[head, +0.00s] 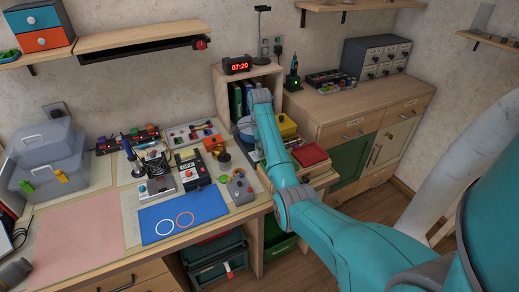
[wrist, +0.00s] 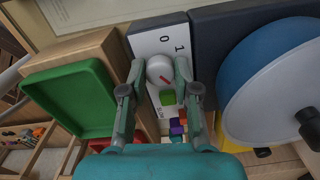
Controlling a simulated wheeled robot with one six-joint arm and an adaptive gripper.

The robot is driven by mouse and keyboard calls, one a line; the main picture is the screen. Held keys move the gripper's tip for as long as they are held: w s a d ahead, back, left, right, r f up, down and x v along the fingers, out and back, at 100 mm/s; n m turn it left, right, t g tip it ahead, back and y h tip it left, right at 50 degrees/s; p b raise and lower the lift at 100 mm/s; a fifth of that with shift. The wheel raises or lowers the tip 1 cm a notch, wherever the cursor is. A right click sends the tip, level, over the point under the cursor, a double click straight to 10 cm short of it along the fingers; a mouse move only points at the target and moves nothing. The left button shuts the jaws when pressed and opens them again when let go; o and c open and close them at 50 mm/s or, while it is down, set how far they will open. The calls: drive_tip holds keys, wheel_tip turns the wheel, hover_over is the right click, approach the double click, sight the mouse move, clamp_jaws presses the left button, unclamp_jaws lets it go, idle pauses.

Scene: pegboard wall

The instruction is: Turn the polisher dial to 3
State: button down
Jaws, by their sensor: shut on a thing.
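The polisher's dial (wrist: 158,66) is a pale round knob with a slanted red mark, on a white panel (wrist: 150,42) in the wrist view. The digits 0 and 1 are printed beside it; other digits are hidden or unreadable, and I cannot tell which digit the mark points at. My gripper (wrist: 160,72) is shut on the dial, one finger on each side. The polisher's large blue and white wheel (wrist: 275,75) is at the right. In the head view a blue part of it (head: 245,122) shows beside my arm, which hides the dial and gripper.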

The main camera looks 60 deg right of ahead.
drive_tip(key=shift+m, duration=1.1)
drive_tip(key=c, duration=0.8)
unclamp_jaws()
drive_tip(key=shift+c, duration=0.2)
